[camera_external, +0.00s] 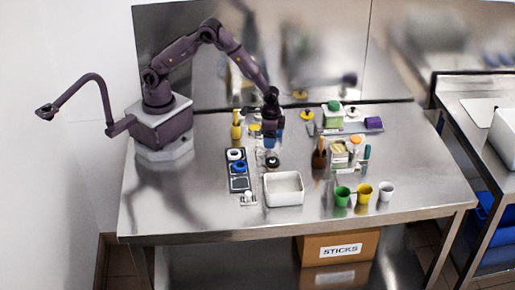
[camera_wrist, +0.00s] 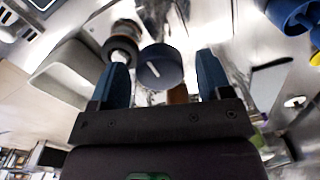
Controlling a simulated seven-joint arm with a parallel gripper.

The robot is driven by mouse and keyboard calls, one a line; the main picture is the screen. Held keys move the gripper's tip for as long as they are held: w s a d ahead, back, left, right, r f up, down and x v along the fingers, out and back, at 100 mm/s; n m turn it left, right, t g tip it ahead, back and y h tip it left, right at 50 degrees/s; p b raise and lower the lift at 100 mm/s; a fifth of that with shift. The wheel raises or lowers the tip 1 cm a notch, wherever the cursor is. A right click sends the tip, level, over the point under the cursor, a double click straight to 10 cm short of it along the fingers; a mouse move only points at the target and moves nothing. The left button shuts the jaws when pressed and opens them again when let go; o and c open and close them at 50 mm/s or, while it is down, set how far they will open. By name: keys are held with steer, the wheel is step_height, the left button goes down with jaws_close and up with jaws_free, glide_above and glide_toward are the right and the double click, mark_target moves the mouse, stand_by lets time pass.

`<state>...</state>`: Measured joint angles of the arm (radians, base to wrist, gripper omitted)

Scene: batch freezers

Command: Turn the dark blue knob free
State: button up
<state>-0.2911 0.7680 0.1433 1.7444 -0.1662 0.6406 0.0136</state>
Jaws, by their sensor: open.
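In the wrist view the dark blue knob (camera_wrist: 158,68) is a round cap with a white line on its face. It lies between and just beyond the two blue fingers of my gripper (camera_wrist: 168,80). My gripper is open, with a gap showing between the knob and the right finger; whether the left finger touches it I cannot tell. In the external view my gripper (camera_external: 271,140) points down over the row of items at the middle of the table. The knob cannot be made out there.
A black round part with a pale ring (camera_external: 272,160) is close in front of my gripper. A white tub (camera_external: 284,190) stands nearer the front edge. A dark panel with rings (camera_external: 239,182) lies to the left. Cups (camera_external: 364,193) and bottles (camera_external: 319,155) stand to the right.

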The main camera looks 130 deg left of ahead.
step_height(320, 180, up, 13)
stand_by(0.5)
steer(key=s+d+r+m+t, duration=0.2)
steer(key=s+d+r+m, duration=0.1)
steer(key=s+d+r, duration=0.3)
steer(key=s+d+r+m+t, duration=0.2)
steer(key=s+d+r+t, duration=0.1)
steer(key=s+d+r, duration=0.4)
steer(key=s+d, duration=0.3)
steer(key=s, duration=0.3)
steer(key=shift+s+d+m+t, duration=0.3)
steer(key=shift+s+d+m, duration=0.05)
steer(key=shift+m, duration=0.05)
